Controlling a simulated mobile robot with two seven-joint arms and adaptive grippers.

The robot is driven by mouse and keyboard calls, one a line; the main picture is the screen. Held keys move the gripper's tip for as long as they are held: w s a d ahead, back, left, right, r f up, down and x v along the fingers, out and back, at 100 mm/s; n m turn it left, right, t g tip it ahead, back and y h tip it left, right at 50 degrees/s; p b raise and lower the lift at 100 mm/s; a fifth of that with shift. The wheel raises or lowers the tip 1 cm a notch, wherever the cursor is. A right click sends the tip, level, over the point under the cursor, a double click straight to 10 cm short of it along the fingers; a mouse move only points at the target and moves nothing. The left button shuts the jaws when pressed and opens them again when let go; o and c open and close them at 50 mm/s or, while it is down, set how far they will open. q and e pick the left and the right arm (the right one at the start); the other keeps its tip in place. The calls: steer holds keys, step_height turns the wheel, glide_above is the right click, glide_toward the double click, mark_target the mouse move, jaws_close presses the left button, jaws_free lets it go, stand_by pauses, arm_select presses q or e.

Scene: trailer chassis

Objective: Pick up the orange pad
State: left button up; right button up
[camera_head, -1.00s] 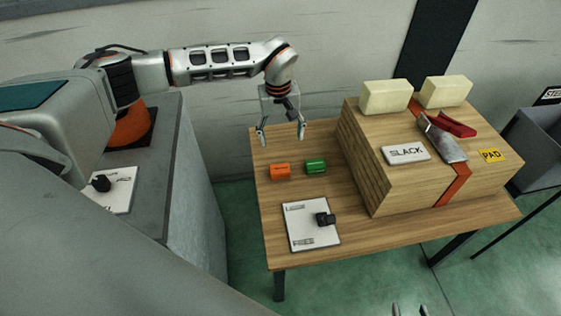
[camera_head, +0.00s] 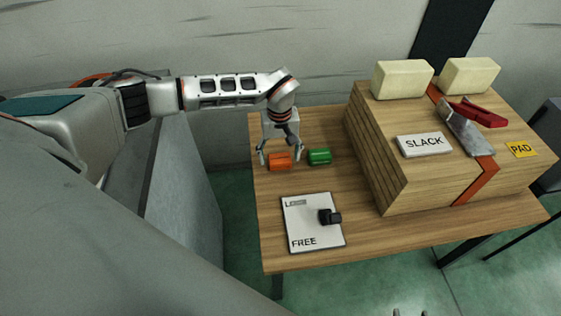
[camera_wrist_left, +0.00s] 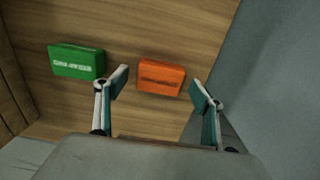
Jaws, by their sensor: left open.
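The orange pad (camera_head: 279,161) lies flat on the wooden table, left of a green pad (camera_head: 319,156). My left gripper (camera_head: 281,156) points down over the orange pad, with its two fingers open on either side of it. In the left wrist view the orange pad (camera_wrist_left: 161,78) shows between and slightly beyond the two open fingertips (camera_wrist_left: 160,88). The green pad (camera_wrist_left: 76,62) lies outside the fingers, to the left. I cannot tell the exact height of the fingertips above the table. At the bottom edge of the head view, small tips show, too little to judge.
A wooden block (camera_head: 385,175) with a SLACK plate (camera_head: 424,144), a red-handled ratchet (camera_head: 467,130), an orange strap and a yellow PAD label (camera_head: 521,149) stands to the right. A white board (camera_head: 304,232) with a black knob lies at the front. The table between is clear.

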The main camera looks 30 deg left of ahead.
arm_select(q)
steer(key=shift+f, duration=0.45)
steer(key=shift+r, duration=0.1)
steer(key=c, duration=1.3)
steer(key=shift+o, duration=0.2)
